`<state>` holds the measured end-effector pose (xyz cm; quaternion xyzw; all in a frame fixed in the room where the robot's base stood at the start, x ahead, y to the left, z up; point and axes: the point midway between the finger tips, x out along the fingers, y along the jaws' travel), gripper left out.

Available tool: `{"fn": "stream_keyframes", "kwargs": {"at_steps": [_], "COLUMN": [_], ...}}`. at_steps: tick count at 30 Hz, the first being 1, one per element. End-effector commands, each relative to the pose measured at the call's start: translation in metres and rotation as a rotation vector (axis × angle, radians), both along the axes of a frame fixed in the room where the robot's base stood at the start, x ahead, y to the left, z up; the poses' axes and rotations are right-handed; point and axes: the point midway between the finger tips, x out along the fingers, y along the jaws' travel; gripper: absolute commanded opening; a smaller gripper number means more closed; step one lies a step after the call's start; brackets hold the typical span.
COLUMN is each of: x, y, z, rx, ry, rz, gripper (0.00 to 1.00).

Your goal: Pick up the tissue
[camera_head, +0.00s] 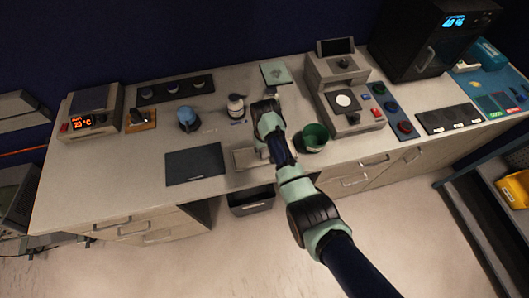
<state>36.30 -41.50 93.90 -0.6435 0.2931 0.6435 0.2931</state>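I cannot pick out the tissue with certainty. A flat pale green square (275,73) with a faint mark on it lies at the back of the bench, and it may be the tissue or a pad under it. A pale grey-beige flat piece (245,158) lies near the front edge, partly hidden by my arm. My arm reaches in from the lower right over the bench. Its far end is near the bench middle, in front of the green square. My gripper's fingers are too small and hidden to make out.
A green cup (315,136) stands close right of my arm, with a grey machine (345,90) behind it. A white bottle (236,106) and blue vessel (187,118) stand left. A dark mat (195,165) lies clear. A dark bin (250,202) is below the front edge.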

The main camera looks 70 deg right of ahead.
Motion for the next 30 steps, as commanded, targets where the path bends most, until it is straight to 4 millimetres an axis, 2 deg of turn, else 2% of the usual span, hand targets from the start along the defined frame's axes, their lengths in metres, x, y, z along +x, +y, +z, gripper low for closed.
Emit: {"fn": "stream_keyframes", "kwargs": {"at_steps": [11, 17, 20, 23, 30], "x": [0.0, 0.001, 0.001, 0.001, 0.0], "y": [0.0, -0.001, -0.001, -0.001, 0.0], "z": [0.001, 0.017, 0.039, 0.07, 0.164], "rx": [0.0, -0.002, -0.004, -0.005, -0.001], "ry": [0.0, -0.001, -0.003, -0.004, -0.001], "rz": [0.0, 0.0, 0.0, 0.0, 0.0], "gripper": [0.25, 0.25, 0.25, 0.25, 0.25]}}
